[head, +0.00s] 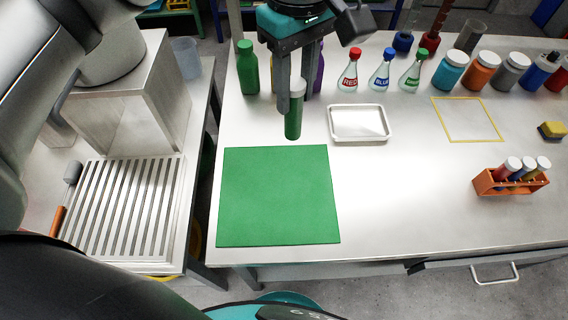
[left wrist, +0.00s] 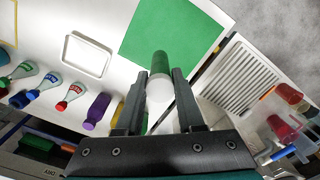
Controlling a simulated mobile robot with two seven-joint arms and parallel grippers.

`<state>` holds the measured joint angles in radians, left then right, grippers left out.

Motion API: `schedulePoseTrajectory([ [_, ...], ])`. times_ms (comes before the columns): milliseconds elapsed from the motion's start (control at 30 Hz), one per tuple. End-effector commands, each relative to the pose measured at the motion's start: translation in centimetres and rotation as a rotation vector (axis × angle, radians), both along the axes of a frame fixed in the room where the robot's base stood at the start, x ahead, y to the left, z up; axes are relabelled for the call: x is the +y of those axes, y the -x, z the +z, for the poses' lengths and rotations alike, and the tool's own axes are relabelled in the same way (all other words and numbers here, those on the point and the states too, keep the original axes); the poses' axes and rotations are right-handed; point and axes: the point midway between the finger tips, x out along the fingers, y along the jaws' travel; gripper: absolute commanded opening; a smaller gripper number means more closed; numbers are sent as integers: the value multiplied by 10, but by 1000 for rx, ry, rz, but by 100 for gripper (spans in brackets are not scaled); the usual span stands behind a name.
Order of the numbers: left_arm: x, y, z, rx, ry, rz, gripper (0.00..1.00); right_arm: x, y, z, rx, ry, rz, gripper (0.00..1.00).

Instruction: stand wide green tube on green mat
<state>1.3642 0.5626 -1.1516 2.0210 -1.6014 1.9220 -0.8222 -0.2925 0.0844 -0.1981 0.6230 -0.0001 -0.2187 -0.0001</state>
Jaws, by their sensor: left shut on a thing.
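The wide green tube (head: 293,117) has a white cap and hangs upright in my left gripper (head: 291,92), behind the far edge of the green mat. In the left wrist view the tube (left wrist: 160,65) sits between the two fingers, its white cap towards the camera. My left gripper (left wrist: 160,92) is shut on it near the cap. The flat green mat (head: 278,195) lies bare on the table; part of it also shows in the left wrist view (left wrist: 185,28). My right gripper is not in view.
A white tray (head: 358,138) lies right of the tube. A green bottle (head: 248,70), small flasks (head: 382,77) and capped jars (head: 451,72) stand along the back. An orange rack (head: 511,187) with tubes stands at the right. The table's middle is clear.

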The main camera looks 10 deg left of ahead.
Motion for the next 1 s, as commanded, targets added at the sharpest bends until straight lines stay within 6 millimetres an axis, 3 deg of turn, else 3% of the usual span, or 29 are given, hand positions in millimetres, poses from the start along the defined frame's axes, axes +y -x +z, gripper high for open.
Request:
schedulePoseTrajectory([
  [167,0,2,-30,8,-1,7,0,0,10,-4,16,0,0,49],
  [400,0,2,-96,7,-1,8,0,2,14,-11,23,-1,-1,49],
  [600,0,2,-140,5,0,7,0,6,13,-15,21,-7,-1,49],
  [867,0,1,-161,3,0,6,0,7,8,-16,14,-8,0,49],
  [1000,0,1,-180,5,0,7,0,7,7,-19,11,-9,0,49],
])
